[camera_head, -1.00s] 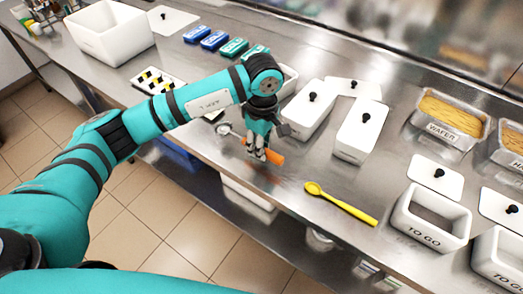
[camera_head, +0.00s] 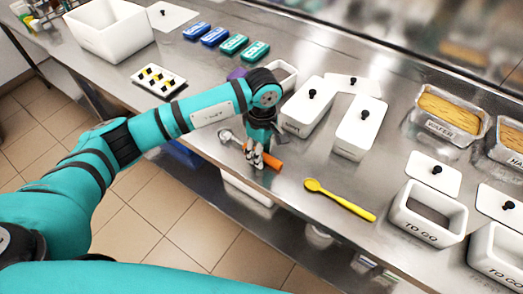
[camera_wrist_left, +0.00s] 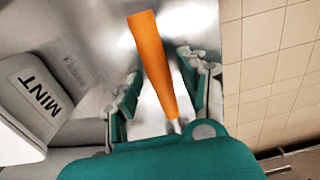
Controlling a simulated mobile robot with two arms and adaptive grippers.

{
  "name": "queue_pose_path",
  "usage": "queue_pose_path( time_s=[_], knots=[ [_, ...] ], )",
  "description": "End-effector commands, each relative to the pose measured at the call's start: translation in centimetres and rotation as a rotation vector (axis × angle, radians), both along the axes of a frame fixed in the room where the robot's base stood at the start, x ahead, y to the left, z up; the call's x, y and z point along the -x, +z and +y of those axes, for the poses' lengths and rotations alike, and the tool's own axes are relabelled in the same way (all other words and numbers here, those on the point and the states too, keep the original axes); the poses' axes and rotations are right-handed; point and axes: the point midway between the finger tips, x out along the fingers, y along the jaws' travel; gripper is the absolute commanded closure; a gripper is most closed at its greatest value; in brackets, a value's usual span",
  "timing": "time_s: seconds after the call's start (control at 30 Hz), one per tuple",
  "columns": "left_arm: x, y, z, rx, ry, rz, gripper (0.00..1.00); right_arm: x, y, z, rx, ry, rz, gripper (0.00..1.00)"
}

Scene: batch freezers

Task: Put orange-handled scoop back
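The orange-handled scoop (camera_head: 274,166) is at the counter's front edge, its metal bowl to the left and its orange handle to the right. My left gripper (camera_head: 256,162) is over the handle, pointing down. The scoop's bowl is hidden in that view. My right gripper is not in view.
A yellow scoop (camera_head: 340,201) lies to the right on the counter. White lidded tubs (camera_head: 358,128) stand behind, and a MINT container (camera_wrist_left: 30,100) shows beside the gripper. A TO GO bin (camera_head: 430,222) is further right. The counter's front edge is close by.

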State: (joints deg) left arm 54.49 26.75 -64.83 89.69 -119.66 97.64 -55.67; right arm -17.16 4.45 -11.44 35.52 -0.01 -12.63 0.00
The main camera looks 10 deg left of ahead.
Motion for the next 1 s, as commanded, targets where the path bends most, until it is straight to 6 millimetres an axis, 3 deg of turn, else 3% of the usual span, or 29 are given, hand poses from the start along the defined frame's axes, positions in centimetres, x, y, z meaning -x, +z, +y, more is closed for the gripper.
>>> queue_pose_path(
  time_s=[0.27, 0.33, 0.7, 1.0],
  knots=[
    [0.0, 0.6, 0.0, 0.0, 0.0, 0.0, 0.57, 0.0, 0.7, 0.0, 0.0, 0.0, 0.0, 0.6],
    [-0.2, 1.1, 0.0, 0.0, 0.0, -0.003, 0.57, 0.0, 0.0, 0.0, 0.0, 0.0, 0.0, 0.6],
    [-0.5, 8.8, 0.0, 0.0, 0.0, -0.006, 0.57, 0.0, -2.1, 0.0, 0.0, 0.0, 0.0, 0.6],
    [-0.5, 12.1, 0.0, 0.0, 0.0, 0.0, 0.57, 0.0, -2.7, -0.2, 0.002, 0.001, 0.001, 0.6]
  ],
)
